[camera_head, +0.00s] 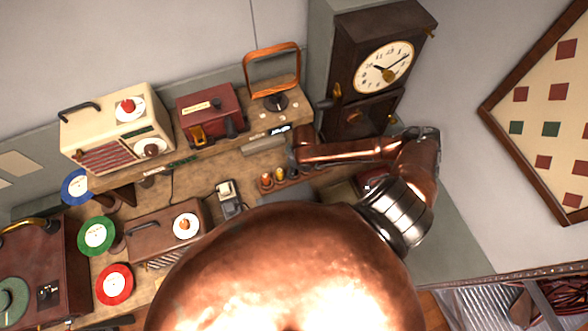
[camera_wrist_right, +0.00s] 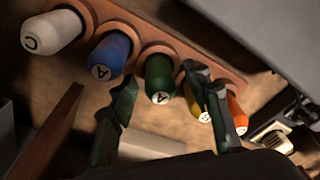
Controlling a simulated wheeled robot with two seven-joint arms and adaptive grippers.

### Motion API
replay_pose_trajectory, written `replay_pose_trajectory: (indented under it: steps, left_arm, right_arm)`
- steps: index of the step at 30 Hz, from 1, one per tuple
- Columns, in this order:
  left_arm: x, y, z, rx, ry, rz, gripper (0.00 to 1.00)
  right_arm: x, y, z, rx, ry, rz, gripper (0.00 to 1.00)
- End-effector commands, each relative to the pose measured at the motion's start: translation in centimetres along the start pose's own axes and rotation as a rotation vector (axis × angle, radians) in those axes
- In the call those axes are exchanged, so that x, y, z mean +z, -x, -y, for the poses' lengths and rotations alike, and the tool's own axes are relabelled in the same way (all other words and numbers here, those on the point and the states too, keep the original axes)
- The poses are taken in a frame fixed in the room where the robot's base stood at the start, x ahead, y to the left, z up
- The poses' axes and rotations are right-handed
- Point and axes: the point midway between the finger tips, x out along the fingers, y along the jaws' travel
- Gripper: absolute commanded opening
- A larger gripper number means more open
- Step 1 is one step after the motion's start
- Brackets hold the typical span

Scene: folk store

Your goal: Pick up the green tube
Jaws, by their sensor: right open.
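The green tube (camera_wrist_right: 159,78), marked with an "A" on its end, sits in a wooden rack (camera_wrist_right: 205,63) in the right wrist view. It is between a blue tube (camera_wrist_right: 111,54) and a yellow tube (camera_wrist_right: 196,102). My right gripper (camera_wrist_right: 160,76) is open and empty, with one finger to each side of the green tube in that view. The right finger partly covers the yellow tube. I cannot tell whether the fingers touch the green tube. In the head view, my right gripper (camera_head: 297,149) is above the rack area and the green tube is not distinct. My left gripper is not in view.
A white tube (camera_wrist_right: 50,32) and an orange tube (camera_wrist_right: 237,115) share the rack. A shelf (camera_head: 240,142) with a cream radio (camera_head: 117,125) and a red box (camera_head: 210,108) is behind the bench. A tall clock (camera_head: 383,68) stands behind my right arm.

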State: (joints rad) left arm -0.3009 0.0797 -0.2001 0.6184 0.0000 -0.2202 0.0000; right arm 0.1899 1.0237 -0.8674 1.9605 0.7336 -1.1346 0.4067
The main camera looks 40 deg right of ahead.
Motion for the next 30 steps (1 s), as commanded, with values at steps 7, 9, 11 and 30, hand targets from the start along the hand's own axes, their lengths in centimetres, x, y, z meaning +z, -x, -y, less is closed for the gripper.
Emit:
replay_pose_trajectory:
  steps: [7, 9, 11, 30]
  left_arm:
    - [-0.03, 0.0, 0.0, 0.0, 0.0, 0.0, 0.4]
    - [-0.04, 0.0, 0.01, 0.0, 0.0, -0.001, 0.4]
    - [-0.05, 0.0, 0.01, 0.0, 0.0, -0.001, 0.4]
    - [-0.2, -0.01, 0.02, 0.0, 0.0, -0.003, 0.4]
  right_arm:
    - [-0.04, -0.18, -0.02, 0.0, 0.001, -0.001, 0.44]
    - [-0.04, -0.17, -0.02, 0.0, 0.001, -0.001, 0.39]
    - [-0.04, -0.16, -0.02, 0.0, 0.001, -0.001, 0.35]
    - [-0.09, 0.02, -0.05, 0.0, 0.001, -0.002, 0.1]
